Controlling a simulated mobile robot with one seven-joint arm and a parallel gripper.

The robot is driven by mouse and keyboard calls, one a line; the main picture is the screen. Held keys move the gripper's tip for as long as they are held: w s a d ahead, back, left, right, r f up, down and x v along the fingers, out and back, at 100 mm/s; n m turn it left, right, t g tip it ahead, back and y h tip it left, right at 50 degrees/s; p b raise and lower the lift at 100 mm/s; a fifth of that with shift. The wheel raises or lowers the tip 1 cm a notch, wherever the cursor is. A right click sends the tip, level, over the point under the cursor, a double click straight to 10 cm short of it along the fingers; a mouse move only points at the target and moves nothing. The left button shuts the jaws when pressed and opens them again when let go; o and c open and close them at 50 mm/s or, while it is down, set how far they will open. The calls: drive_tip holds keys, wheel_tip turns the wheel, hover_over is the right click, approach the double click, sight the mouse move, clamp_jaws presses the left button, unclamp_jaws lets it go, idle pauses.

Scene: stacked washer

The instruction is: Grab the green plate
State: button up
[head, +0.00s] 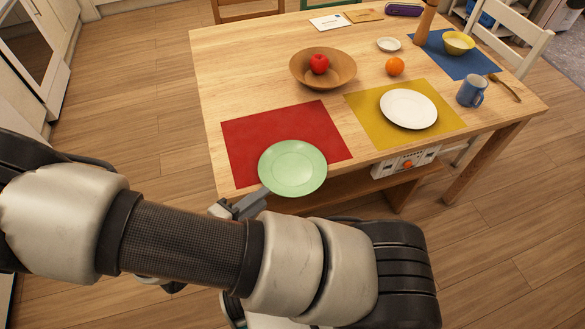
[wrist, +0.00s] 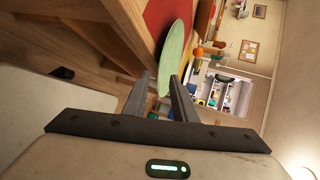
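The light green plate (head: 292,167) is at the front edge of the table, over the red placemat's front right corner and reaching past the table edge. In the wrist view the plate (wrist: 174,55) appears tilted on edge, its near rim between my fingers. My gripper (head: 258,196) is at the plate's front left rim. In the wrist view my gripper (wrist: 161,77) has its fingers apart, with a visible gap beside the rim. I cannot tell whether either finger touches the plate, or whether it rests fully on the table.
The red placemat (head: 260,128) lies under and behind the plate. A wooden bowl (head: 335,78) with a red apple (head: 319,64) stands behind. To the right are a white plate (head: 408,109) on a yellow placemat (head: 371,113), an orange (head: 395,66) and a blue mug (head: 470,92).

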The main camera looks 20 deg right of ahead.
sight(272, 189)
drive_tip(key=x, duration=0.5)
drive_tip(key=shift+w+a+b, duration=0.1)
drive_tip(key=shift+a+b, duration=0.05)
drive_tip(key=shift+b, duration=0.25)
clamp_jaws()
